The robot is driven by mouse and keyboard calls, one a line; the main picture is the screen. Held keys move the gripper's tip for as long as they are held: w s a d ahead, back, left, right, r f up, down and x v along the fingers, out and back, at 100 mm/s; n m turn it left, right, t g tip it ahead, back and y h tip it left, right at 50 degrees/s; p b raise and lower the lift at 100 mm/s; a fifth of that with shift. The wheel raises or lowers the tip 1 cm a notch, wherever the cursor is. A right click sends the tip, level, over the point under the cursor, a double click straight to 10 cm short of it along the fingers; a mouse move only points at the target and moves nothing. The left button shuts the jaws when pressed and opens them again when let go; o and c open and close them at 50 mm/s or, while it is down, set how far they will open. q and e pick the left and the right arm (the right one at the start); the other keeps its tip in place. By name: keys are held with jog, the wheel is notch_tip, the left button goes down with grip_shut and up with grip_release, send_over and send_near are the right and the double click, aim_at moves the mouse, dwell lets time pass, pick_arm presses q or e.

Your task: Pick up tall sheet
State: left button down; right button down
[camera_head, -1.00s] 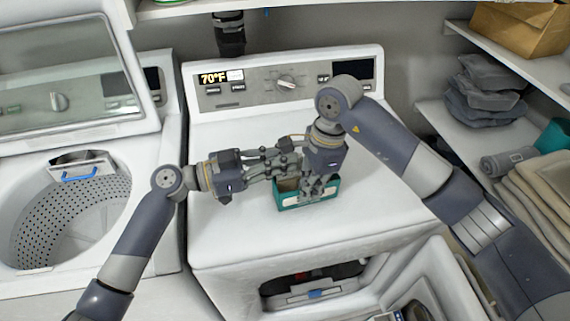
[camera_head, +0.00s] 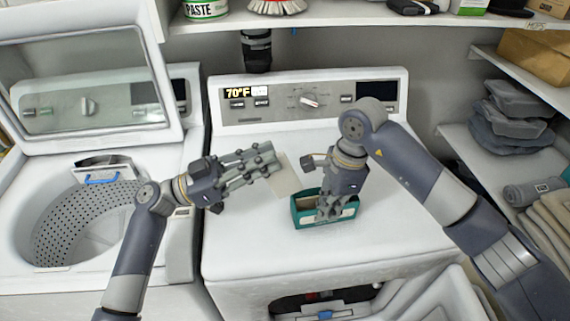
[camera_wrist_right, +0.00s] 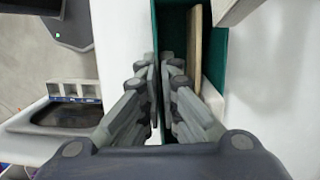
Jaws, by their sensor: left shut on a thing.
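My left gripper (camera_head: 266,164) is shut on a pale beige sheet (camera_head: 285,180), held tilted above the dryer top, left of a teal box. The gripper's fingers hide part of the sheet. The open teal box (camera_head: 300,219) stands on the dryer top and has a white label on its front. My right gripper (camera_head: 326,214) points down at the box, its fingers over the near wall. In the right wrist view its fingers (camera_wrist_right: 163,75) are close together beside the box wall; whether they pinch it is unclear. A thin tan sheet (camera_wrist_right: 193,40) stands upright inside the box.
An open washer (camera_head: 85,210) is at left with its lid raised. The dryer top (camera_head: 250,235) is clear around the box. The dryer's control panel (camera_head: 280,100) rises behind. Shelves with folded grey cloths (camera_head: 510,110) are at right. A shelf overhangs the back.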

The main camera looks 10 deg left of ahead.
jog(key=shift+a, duration=0.1)
pick_arm(q)
jog(key=s+a+r+y, duration=0.1)
jog(key=s+a, duration=0.2)
jog(key=a, duration=0.5)
jog(key=s+a+r+g+y, duration=0.1)
jog(key=s+a+y, duration=0.1)
jog(key=a, duration=0.6)
jog(key=shift+s+g, duration=0.3)
jog(key=shift+s, duration=0.55)
jog(key=shift+a, duration=0.1)
pick_arm(e)
jog(key=c, duration=1.7)
grip_release()
